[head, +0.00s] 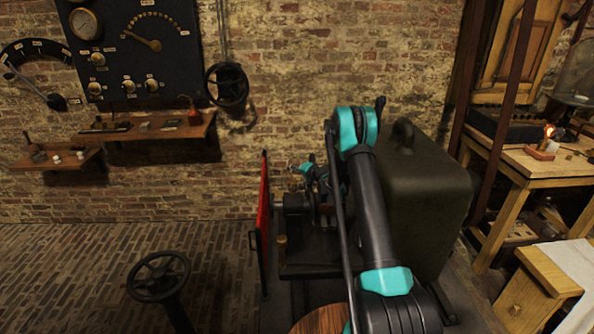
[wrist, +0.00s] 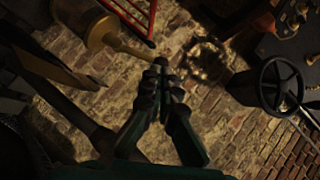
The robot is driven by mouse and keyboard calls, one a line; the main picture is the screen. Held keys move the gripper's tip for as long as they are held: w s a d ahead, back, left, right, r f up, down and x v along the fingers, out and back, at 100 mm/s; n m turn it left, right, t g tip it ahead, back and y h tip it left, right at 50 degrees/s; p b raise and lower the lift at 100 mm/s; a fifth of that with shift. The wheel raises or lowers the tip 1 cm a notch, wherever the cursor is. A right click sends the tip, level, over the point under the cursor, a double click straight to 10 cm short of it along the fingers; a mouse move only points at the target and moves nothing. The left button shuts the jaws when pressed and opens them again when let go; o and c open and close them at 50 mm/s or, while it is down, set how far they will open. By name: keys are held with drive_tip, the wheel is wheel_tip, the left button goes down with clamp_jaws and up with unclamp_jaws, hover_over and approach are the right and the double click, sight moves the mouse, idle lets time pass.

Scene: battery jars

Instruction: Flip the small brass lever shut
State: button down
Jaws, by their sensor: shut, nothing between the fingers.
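My gripper (wrist: 162,66) is shut and empty in the wrist view, fingertips together. A brass rod (wrist: 130,49) runs from a wider brass body (wrist: 85,22) at the upper left to the fingertips. It looks like the lever. I cannot tell whether the fingertips touch its end or only overlap it in the picture. In the head view a small brass upright piece (head: 282,246) shows beside the red panel. I cannot tell if it is the same part. My arm hides much of the machine there, and the fingertips cannot be made out.
A red panel (head: 264,210) stands at the machine's left side, and a dark rounded tank (head: 428,205) stands right of my arm. A black handwheel (head: 159,277) is on the left floor. A wooden table (head: 530,165) is at the right.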

drive_tip(key=a+f+n+g+h, duration=0.1)
drive_tip(key=a+f+n+h, duration=0.1)
drive_tip(key=a+n+h, duration=0.3)
drive_tip(key=shift+a+f+n+g+h, duration=0.3)
drive_tip(key=shift+a+f+n+h, duration=0.15)
drive_tip(key=shift+h, duration=0.45)
drive_tip(key=shift+a+r, duration=0.1)
drive_tip(key=shift+r, duration=0.1)
drive_tip(key=shift+r, duration=0.75)
drive_tip(key=w+r+v, duration=0.1)
drive_tip(key=r+v, duration=0.1)
drive_tip(key=v, duration=1)
drive_tip(key=shift+d+r, duration=0.35)
drive_tip(key=shift+d, duration=0.05)
